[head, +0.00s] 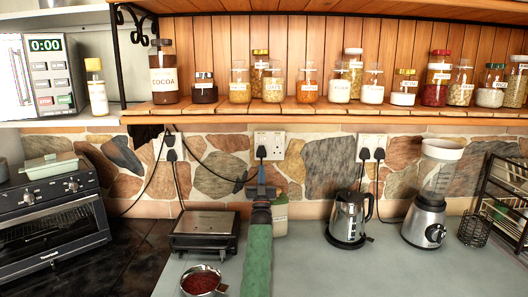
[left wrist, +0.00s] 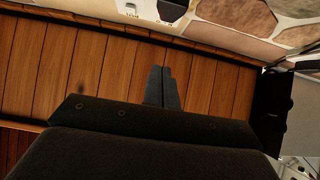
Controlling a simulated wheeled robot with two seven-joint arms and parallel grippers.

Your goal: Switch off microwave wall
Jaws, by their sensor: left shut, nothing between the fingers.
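The microwave (head: 50,73) stands on the upper left shelf, its display reading 0:00. Three white wall sockets sit on the stone wall: a left socket (head: 158,148) with black plugs and cords, a middle socket (head: 276,143) with one black plug, and a right socket (head: 372,141) with two plugs. I cannot tell the switch positions. My left gripper (head: 261,172) is shut and empty, just below the middle socket in the picture; contact cannot be judged. In the left wrist view its closed fingers (left wrist: 162,88) show before wooden boards, with part of a white socket (left wrist: 158,8) at the top edge. My right gripper is not visible.
A wooden shelf (head: 330,112) with several jars overhangs the sockets. Below stand a toaster oven (head: 52,228), a black grill (head: 204,230), a bowl of red food (head: 201,281), a kettle (head: 347,220) and a blender (head: 428,215). Counter space (head: 310,265) is clear right of my arm.

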